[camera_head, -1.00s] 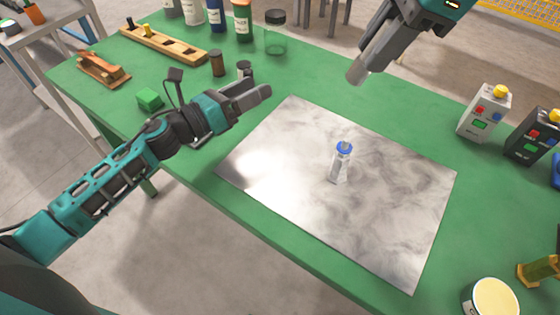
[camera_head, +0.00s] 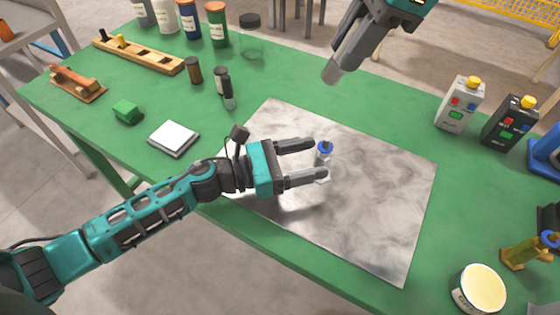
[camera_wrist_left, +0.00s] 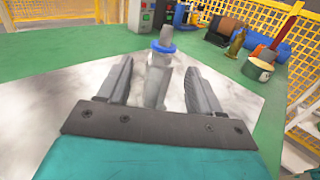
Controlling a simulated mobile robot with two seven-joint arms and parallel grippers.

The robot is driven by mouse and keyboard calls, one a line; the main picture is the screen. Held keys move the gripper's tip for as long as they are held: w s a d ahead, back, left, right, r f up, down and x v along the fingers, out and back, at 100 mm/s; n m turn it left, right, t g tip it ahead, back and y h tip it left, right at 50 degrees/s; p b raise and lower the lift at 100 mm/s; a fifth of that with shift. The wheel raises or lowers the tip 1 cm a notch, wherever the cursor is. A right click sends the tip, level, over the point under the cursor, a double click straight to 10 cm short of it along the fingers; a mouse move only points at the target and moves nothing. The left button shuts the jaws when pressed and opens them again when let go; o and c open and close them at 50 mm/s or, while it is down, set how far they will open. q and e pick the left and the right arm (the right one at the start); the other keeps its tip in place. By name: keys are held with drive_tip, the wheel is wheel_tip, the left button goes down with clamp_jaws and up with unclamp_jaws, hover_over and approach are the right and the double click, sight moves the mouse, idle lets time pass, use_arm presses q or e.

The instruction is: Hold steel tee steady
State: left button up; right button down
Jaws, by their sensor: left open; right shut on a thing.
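The steel tee (camera_head: 323,158), a small grey fitting with a blue ring near its top, stands upright on the grey metal plate (camera_head: 376,221). My left gripper (camera_head: 317,161) is open at the tee, one finger on each side; the near finger hides part of its lower body. In the left wrist view the tee (camera_wrist_left: 157,82) shows between the two spread fingers (camera_wrist_left: 159,66), with gaps at both sides. My right gripper (camera_head: 333,72) is above the table behind the plate, shut on a small pale grey piece that is mostly hidden.
Bottles (camera_head: 216,25) stand at the back. Two button boxes (camera_head: 459,104) stand at the right, a round tin (camera_head: 479,289) at the front right. The plate around the tee is clear.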

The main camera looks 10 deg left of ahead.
sight(325, 155)
use_arm(q)
drive_tip(key=shift+x, duration=1.85)
drive_tip(key=shift+c, duration=0.3)
